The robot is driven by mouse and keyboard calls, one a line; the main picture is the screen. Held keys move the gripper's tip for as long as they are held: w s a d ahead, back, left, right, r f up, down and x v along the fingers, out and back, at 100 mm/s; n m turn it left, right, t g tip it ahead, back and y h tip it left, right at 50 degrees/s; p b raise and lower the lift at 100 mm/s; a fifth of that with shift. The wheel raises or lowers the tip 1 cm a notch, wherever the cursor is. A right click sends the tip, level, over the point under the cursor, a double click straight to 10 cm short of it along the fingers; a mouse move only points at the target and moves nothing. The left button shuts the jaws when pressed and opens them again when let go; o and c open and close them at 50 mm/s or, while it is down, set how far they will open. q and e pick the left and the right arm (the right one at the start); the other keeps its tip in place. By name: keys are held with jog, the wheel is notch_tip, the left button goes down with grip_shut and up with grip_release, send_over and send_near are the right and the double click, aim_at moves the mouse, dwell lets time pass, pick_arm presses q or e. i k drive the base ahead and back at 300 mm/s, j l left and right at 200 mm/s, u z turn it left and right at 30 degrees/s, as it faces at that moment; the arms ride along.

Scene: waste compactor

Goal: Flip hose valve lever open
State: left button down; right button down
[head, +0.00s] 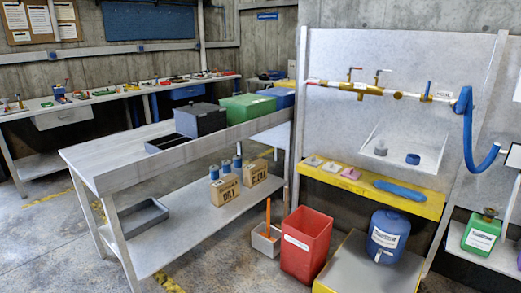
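A brass pipe fitting (360,88) runs along the upper part of a pale wall panel at the right. Two small handles, one reddish (354,70) and one at its right (379,73), stand up from it. Further right, a small blue lever (427,88) stands roughly upright on the pipe, close to the blue hose (465,108). The hose loops down from the pipe's right end. I cannot tell for sure which handle is the hose valve lever. Neither of my grippers is in view.
A yellow shelf (425,206) juts out below the panel. A red bin (306,246) and a blue jug (388,235) stand below it. A grey bench (105,172) with crates fills the middle. Open floor (225,270) lies at the front.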

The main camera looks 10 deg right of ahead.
aim_at(428, 84)
jog(key=i+l+z, duration=0.2)
jog(key=i+z, duration=0.2)
jog(key=i+l+z, duration=0.1)
jog(key=i+z, duration=0.25)
jog(key=i, duration=0.15)
